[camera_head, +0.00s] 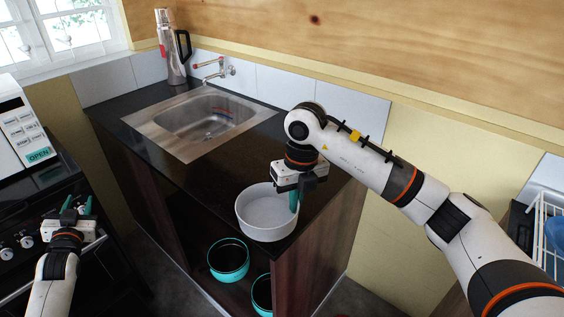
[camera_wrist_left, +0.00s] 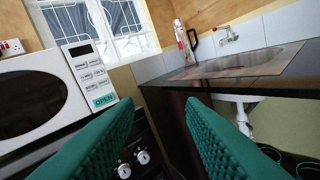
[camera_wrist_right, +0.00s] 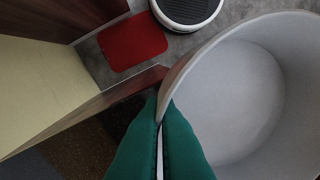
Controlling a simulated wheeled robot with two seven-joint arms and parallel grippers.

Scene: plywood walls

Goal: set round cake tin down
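The round cake tin (camera_head: 268,216) is a light grey, open, empty tin at the front corner of the dark counter. It looks upright. I cannot tell from the head view whether its base touches the counter. My right gripper (camera_head: 295,200) is shut on the tin's wall at its right side. In the right wrist view, the green fingers (camera_wrist_right: 160,135) pinch the rim of the tin (camera_wrist_right: 235,95), whose inside fills the right. My left gripper (camera_head: 77,207) is open and empty in front of the stove at the left. Its parted green fingers (camera_wrist_left: 160,135) show in the left wrist view.
The counter (camera_head: 225,178) has a steel sink (camera_head: 208,115) behind the tin and a flask (camera_head: 172,50) at the back. Teal pots (camera_head: 229,258) stand on the open shelf below. A microwave (camera_head: 20,125) is at left. A white rack (camera_head: 548,225) is at far right.

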